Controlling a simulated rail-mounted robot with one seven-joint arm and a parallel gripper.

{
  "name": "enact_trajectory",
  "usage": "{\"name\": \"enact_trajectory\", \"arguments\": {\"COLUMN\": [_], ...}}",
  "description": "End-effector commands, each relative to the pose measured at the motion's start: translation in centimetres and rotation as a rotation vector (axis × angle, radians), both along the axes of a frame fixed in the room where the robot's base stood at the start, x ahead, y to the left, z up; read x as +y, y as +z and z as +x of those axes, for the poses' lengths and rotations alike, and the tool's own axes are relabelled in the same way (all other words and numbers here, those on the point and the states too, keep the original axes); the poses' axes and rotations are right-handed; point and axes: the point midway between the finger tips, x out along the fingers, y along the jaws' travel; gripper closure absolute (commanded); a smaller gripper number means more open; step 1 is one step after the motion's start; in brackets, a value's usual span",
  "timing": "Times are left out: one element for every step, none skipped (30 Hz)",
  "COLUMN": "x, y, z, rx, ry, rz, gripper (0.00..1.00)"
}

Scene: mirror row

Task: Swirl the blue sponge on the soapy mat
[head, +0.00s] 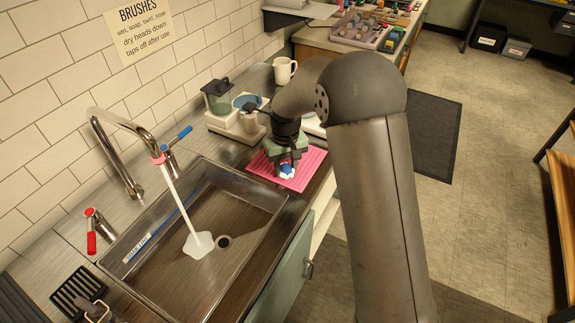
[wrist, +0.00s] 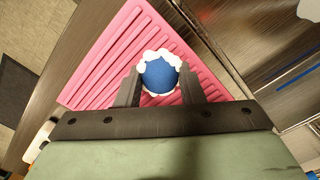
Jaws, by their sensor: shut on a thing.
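The pink ribbed mat (head: 312,165) lies on the counter to the right of the sink. It fills much of the wrist view (wrist: 120,60). My gripper (head: 286,170) is over the mat, pointing down. In the wrist view, my gripper's two dark fingers (wrist: 159,88) are shut on the round blue sponge (wrist: 159,76), one on each side. White foam rings the sponge, and it is at or just above the mat's ribs; I cannot tell whether it touches. In the head view, the sponge (head: 286,168) is partly hidden by my gripper.
Water runs from the tap (head: 160,155) into the sink (head: 190,260) on the left. A dark rack (head: 78,292) lies at the front left. The mat's right part is clear.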

Motion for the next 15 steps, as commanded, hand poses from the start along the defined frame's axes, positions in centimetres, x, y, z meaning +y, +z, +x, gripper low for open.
{"name": "enact_trajectory", "arguments": {"x": [-0.1,-0.1,-0.1,-0.2,-0.2,-0.2,-0.2,-0.2,-0.2,-0.2,-0.2,-0.3,-0.3,-0.3,-0.3], "y": [1.7,2.4,2.4,2.6,2.8,3.2,3.4,3.7,4.0,4.2,4.5,4.8,5.0,5.3,5.6], "z": [0.1,0.1,0.0,0.1,0.0,0.0,0.1,0.1,0.1,0.1,0.1,0.1,0.1,0.1,0.1], "rx": [-0.004,-0.006,-0.001,-0.001,-0.001,-0.001,-0.001,-0.001,-0.001,-0.001,-0.002,-0.002,-0.002,-0.002,-0.003], "ry": [-0.002,-0.002,-0.002,-0.002,-0.002,-0.003,-0.003,-0.003,-0.003,-0.003,-0.004,-0.004,-0.004,-0.004,-0.005], "rz": [0.001,0.001,-0.001,-0.001,-0.001,-0.001,-0.001,-0.001,-0.001,-0.001,0.0,0.0,0.0,0.0,0.0], "gripper": [0.87,0.87,0.87,0.87,0.87,0.87,0.87,0.87,0.87,0.87,0.87,0.87,0.87,0.87,0.87]}}
